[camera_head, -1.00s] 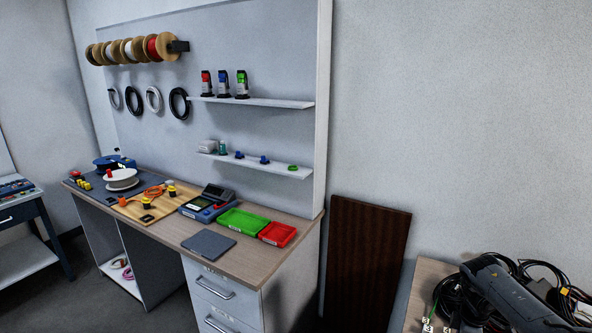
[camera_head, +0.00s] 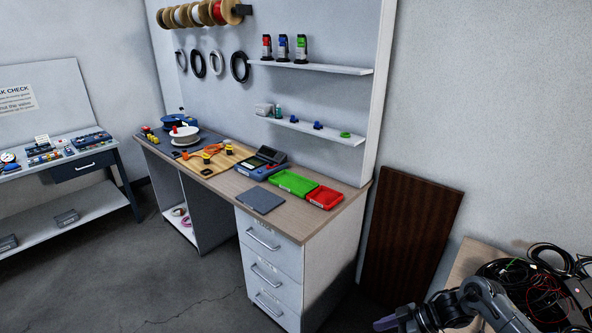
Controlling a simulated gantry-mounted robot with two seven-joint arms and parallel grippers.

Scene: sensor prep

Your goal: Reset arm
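My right arm comes in at the lower right of the head view. Its gripper (camera_head: 386,323) is at the bottom edge, partly cut off, over the floor in front of the brown panel. I cannot see whether its fingers are open or shut, or whether it holds anything. My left arm and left gripper are outside the view.
A workbench (camera_head: 215,187) with drawers stands in the middle, carrying a green tray (camera_head: 293,183), a red tray (camera_head: 325,198) and a grey pad (camera_head: 261,200). A brown panel (camera_head: 410,235) leans on the wall. Black cables (camera_head: 545,285) lie at right. Floor at lower left is clear.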

